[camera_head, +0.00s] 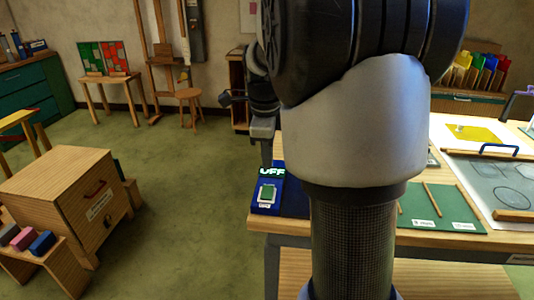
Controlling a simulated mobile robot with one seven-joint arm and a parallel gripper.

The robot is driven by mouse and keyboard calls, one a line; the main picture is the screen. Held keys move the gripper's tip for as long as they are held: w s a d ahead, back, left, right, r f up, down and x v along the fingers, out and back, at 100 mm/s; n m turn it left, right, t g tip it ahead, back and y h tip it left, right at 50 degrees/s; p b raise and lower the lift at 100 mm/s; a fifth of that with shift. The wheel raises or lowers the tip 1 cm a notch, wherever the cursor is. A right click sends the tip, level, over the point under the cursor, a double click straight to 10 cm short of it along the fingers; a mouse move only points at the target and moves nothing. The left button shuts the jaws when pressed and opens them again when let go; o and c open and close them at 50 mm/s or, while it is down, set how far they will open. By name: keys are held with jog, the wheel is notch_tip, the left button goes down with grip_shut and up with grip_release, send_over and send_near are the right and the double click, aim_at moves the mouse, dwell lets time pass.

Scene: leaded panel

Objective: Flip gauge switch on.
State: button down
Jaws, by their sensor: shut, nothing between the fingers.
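A blue box (265,207), which looks like the gauge, sits at the left edge of the wooden work table. Pale lettering on it seems to read OFF. A small green piece with a pale border (267,192), perhaps the switch, is on its face below the lettering. My gripper (266,164) points down just above the far end of the blue box, at the lettering. It is shut and empty. I cannot tell whether its tips touch the box. My arm hides the area right of the box.
The work table (420,242) holds a green board (440,208) with wooden strips and a grey sheet (495,185) with drawn circles. A wooden cabinet (75,190) stands at the left. The green floor between it and the table is free.

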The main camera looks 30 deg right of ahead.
aim_at(268, 189)
jog(key=f, duration=0.3)
jog(key=w+f+b, duration=0.1)
jog(key=f, duration=0.2)
jog(key=d+f, duration=0.1)
jog(key=f, duration=0.1)
jog(key=shift+w+f, duration=0.25)
jog(key=shift+f, duration=0.15)
jog(key=shift+r+p, duration=0.1)
jog(key=shift+p, duration=0.55)
jog(key=shift+w+d+f+g, duration=0.15)
jog(key=shift+f+g, duration=0.15)
jog(key=shift+f, duration=0.15)
